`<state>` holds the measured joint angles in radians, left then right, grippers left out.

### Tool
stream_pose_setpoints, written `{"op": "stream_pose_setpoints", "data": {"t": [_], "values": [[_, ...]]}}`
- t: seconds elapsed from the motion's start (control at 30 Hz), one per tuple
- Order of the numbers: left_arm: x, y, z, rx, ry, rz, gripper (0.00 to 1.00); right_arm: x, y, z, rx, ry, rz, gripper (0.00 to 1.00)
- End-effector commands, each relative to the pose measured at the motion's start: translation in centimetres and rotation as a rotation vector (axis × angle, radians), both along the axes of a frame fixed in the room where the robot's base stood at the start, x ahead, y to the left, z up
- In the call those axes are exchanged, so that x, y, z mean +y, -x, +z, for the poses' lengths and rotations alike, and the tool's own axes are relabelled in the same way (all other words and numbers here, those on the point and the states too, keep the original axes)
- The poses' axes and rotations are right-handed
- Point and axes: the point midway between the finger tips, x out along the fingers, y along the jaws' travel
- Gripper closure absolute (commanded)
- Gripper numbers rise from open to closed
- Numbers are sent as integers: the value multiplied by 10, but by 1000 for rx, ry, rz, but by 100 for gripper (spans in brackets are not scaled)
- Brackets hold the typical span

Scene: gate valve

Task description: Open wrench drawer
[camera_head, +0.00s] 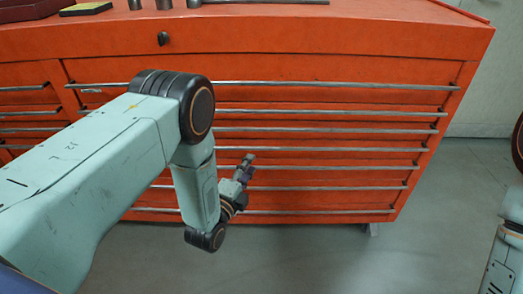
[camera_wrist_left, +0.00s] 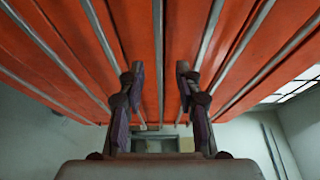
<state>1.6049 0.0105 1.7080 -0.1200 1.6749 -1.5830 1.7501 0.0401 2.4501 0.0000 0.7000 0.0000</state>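The orange tool cabinet (camera_head: 330,70) has several wide drawers stacked one above another, each with a long grey bar handle (camera_head: 340,114). All its visible drawers look closed. Which one is the wrench drawer I cannot tell. My left gripper (camera_head: 246,168) is in front of the lower drawers, partly hidden by its own wrist. In the left wrist view its two fingers (camera_wrist_left: 159,75) stand apart, with a drawer handle (camera_wrist_left: 158,40) running through the gap between them. I cannot tell whether they touch it. My right gripper is outside the views.
Small grey cylinders (camera_head: 163,4) and a long metal bar (camera_head: 265,2) lie on the cabinet top. Narrower drawers (camera_head: 27,100) are at the left. The grey floor (camera_head: 310,260) in front is clear. Part of my right arm shows at the right edge.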

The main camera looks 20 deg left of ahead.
Motion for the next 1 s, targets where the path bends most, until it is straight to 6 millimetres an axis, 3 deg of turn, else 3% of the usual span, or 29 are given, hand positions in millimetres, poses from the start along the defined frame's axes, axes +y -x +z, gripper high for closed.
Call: {"op": "stream_pose_setpoints", "data": {"t": [0.5,0.9,1.0], "values": [[-10,-71,-2,-1,-1,-4,66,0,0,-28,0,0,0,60],[-11,-81,0,2,-1,-4,66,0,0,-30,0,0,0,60],[-11,-81,0,2,-1,-4,74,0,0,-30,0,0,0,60]]}}
